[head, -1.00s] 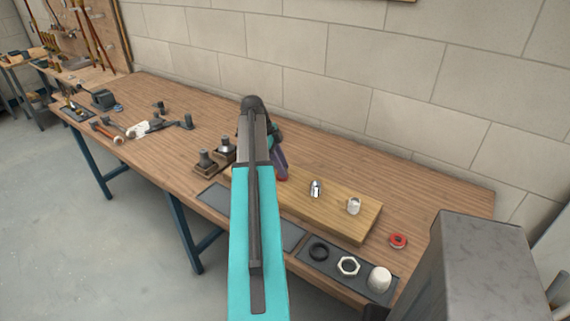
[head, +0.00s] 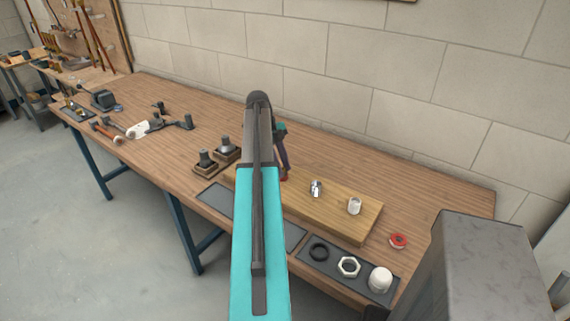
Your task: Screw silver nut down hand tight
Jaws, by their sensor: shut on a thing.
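My gripper (head: 284,172) is at the back left part of the wooden board (head: 335,216), largely hidden behind my teal forearm. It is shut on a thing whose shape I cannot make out. A bit of red shows low at its tip. I cannot pick out the silver nut for certain. A shiny silver fitting (head: 316,188) stands on the board just right of my gripper, apart from it. A pale silver cylindrical piece (head: 354,206) stands farther right on the board.
A dark tray in front holds a black ring (head: 319,253), a pale hex nut (head: 349,266) and a white cap (head: 380,280). A red roll (head: 398,241) lies to the right. Dark fittings on blocks (head: 206,160) stand to the left. The bench behind the board is clear.

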